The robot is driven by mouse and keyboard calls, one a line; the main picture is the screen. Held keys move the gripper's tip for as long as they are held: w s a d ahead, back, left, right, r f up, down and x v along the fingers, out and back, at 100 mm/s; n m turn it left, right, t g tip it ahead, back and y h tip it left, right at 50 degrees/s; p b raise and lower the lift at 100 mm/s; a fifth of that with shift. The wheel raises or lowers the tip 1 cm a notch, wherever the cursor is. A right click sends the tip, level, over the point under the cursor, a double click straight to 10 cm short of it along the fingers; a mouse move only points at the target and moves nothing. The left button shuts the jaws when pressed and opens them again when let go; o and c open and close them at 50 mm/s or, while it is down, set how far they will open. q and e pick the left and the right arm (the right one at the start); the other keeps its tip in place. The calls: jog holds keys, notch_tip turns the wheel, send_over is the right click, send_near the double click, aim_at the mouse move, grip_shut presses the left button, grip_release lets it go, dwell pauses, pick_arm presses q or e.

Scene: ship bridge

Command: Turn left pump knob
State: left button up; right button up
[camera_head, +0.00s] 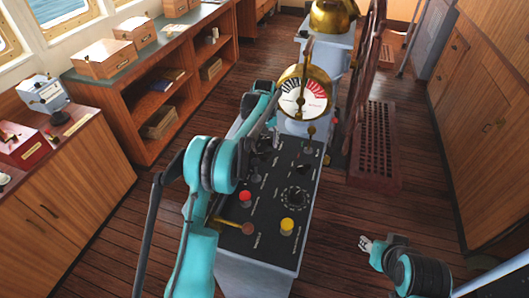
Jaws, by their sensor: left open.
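The control console has a black panel (270,205) with several small knobs, buttons and a round dial (295,197). The panel labels are too small to read, so I cannot tell for sure which knob is the left pump knob. My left arm reaches over the console's left side. My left gripper (264,143) is open above the upper left part of the panel, and it hides the controls there. I cannot tell whether it touches a knob. A small knob (308,150) shows at the panel's upper right. My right gripper (365,243) is low, right of the console and apart from it.
A brass telegraph dial (304,97) rises behind the panel. A red button (246,197), a yellow knob (287,224) and a brass lever (233,223) are on the panel. A wooden wheel (368,70) stands behind.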

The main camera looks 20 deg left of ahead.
aim_at(265, 156)
pick_arm(q)
jog(key=shift+f, duration=1.85)
jog(key=c, duration=0.9)
jog(key=shift+m, duration=0.3)
jog(key=m, duration=0.5)
jog(key=shift+d+m+b, duration=0.1)
jog(key=shift+m+b, duration=0.2)
jog(key=m, duration=0.5)
jog(key=shift+d+m, duration=0.1)
jog(key=shift+m, duration=0.2)
